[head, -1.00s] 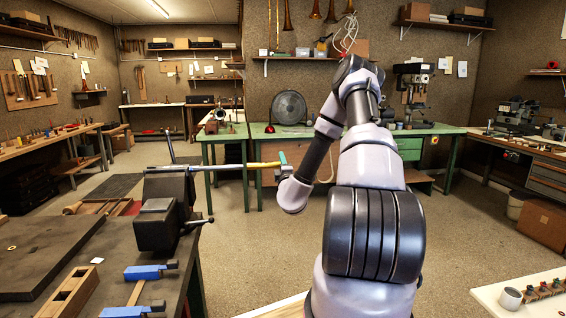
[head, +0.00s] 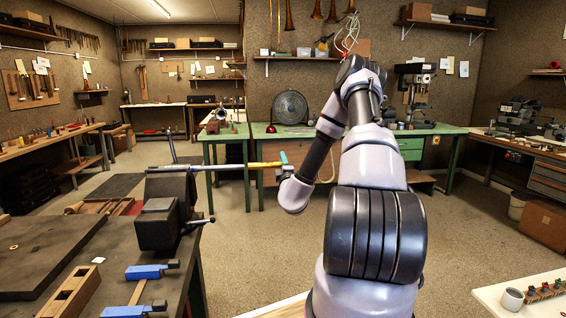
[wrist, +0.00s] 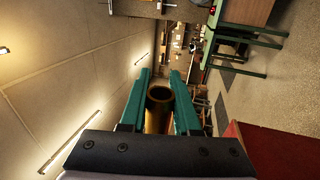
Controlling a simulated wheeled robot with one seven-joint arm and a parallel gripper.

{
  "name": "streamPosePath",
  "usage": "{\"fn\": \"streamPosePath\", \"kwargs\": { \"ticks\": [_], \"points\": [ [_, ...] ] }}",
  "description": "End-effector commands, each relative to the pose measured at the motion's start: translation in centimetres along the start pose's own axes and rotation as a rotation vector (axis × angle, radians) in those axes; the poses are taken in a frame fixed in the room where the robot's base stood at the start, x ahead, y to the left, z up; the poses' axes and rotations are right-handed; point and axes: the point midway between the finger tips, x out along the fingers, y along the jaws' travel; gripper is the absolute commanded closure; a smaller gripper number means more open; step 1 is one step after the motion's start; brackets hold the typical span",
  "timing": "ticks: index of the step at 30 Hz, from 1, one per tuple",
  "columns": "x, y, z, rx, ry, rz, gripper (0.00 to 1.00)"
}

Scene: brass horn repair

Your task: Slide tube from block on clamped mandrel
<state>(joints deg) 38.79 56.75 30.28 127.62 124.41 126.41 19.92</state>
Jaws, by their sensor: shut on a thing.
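A dark vise (head: 165,215) stands on the bench at the left in the head view. A thin grey mandrel (head: 205,168) lies level in it and points right past the bench edge. A yellow brass tube (head: 264,165) is in line with the mandrel's right end. I cannot tell how far the tube is over it. My gripper (head: 284,160), with teal fingers, is shut on the tube's right end. In the wrist view the tube (wrist: 159,95) shows its open round end between the fingers.
Blue clamps (head: 146,271), a wooden block (head: 72,296) and a dark board (head: 45,255) lie on the bench near the vise. Floor (head: 245,235) right of the bench is clear.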

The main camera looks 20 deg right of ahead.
Motion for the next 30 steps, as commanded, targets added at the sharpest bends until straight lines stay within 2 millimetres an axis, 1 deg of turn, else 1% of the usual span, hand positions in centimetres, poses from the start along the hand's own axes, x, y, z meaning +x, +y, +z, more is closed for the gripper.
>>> {"fn": "streamPosePath", "kwargs": {
  "ticks": [30],
  "points": [
    [0.0,0.0,-3.9,0.002,0.001,0.0,1.0]
  ]
}}
